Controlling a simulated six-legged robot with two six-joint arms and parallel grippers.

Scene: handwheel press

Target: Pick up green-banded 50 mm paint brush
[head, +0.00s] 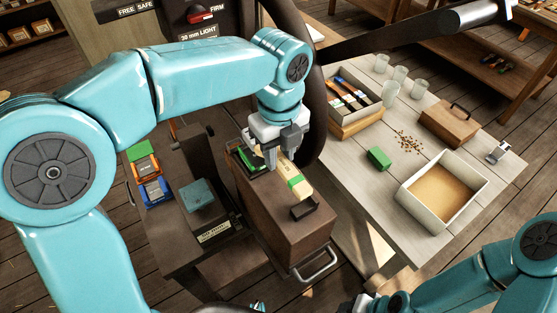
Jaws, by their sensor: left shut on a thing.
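The green-banded paint brush (296,183) has a pale wood body with a green band. It slants above a brown wooden box (290,222). My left gripper (281,154) comes down from above and is shut on the upper part of the brush, hiding some of it. I cannot tell whether the brush's lower end touches the box top. My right gripper (362,303) is only partly in view at the bottom edge, well away from the brush, and its jaws cannot be made out.
The dark handwheel rim (317,90) rises close right of my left gripper. A tray of brushes (352,97), several glass jars, a green block (378,158) and a sand-filled box (478,190) occupy the right table. Coloured packs (155,192) lie left of the box.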

